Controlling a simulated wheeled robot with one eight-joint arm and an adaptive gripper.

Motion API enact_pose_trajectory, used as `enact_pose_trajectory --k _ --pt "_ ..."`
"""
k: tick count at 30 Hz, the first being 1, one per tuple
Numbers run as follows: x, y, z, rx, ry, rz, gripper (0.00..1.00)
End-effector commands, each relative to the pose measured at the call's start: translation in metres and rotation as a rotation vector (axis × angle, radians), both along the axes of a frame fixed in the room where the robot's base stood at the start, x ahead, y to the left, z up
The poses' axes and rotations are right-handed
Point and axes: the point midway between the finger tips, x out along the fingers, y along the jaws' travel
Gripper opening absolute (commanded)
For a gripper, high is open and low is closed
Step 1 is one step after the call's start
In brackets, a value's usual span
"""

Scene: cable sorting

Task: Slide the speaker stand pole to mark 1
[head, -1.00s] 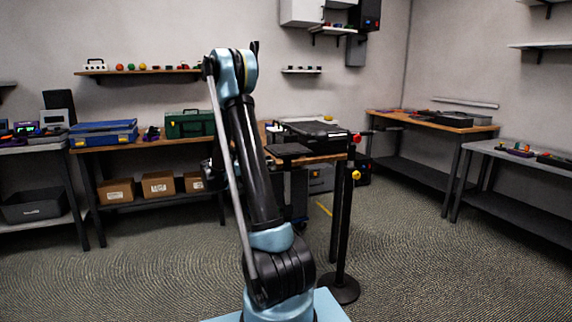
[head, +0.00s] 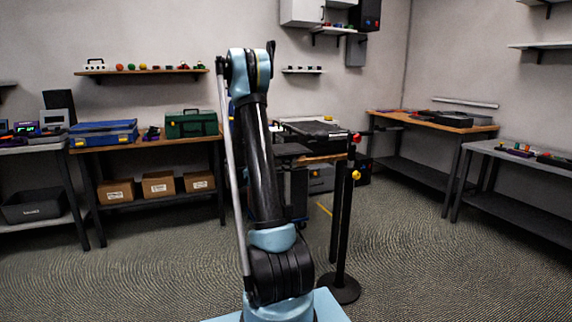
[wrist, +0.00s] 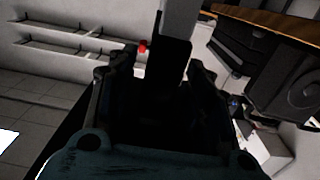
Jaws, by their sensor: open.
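The speaker stand is a thin black upright pole (head: 343,235) on a round black base (head: 340,291), right of my arm in the head view. It has a red knob (head: 357,138) near its top and a yellow knob (head: 356,175) below. My gripper is hidden behind my arm in the head view. In the wrist view my gripper (wrist: 157,75) is open. A bar, light grey above and dark below, shows between its fingers; I cannot tell whether it is the pole. A small red knob (wrist: 143,47) shows beside it. No mark 1 is readable.
A wooden-topped bench (head: 325,159) with black equipment stands behind the pole. A black speaker-like box (wrist: 285,85) is at right in the wrist view. More benches (head: 440,121) line the right wall. The carpet (head: 420,270) right of the stand is clear.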

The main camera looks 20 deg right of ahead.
Motion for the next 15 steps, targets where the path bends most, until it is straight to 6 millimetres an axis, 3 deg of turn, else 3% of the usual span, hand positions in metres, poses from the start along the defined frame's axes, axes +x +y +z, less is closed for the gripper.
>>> enact_pose_trajectory --k 1,6,15 --pt "0.000 0.000 0.000 0.000 0.000 0.000 0.40" --pt "0.000 0.000 0.000 0.000 0.000 0.000 0.01" --pt "0.001 0.000 -0.010 0.000 0.000 0.000 0.00"
